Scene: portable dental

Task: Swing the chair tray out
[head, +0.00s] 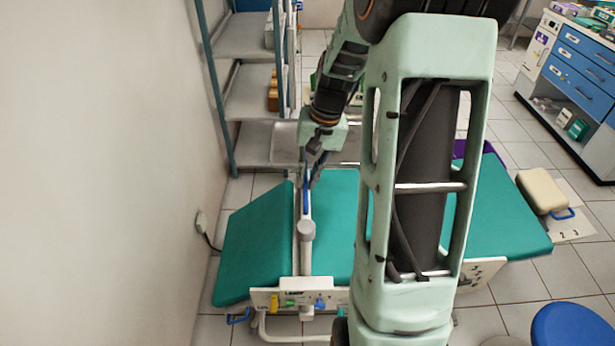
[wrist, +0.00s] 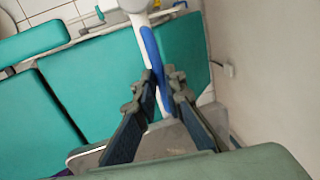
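The chair tray (head: 285,142) is a grey metal tray at the far side of the teal chair, partly hidden by my arm. A white tray arm (head: 304,258) runs across the chair and carries a blue grip (head: 306,196), also in the wrist view (wrist: 152,50). My gripper (head: 313,180) is at the blue grip. In the wrist view my gripper's fingertips (wrist: 162,83) lie on either side of the grip's lower end. I cannot tell whether they press on it.
The teal chair (head: 255,245) stretches below, with a white control panel (head: 330,298) at its near side. A wall stands close on the left, with a grey shelf rack (head: 245,95) behind. A blue stool (head: 570,328) and a drawer cabinet (head: 580,65) stand at right.

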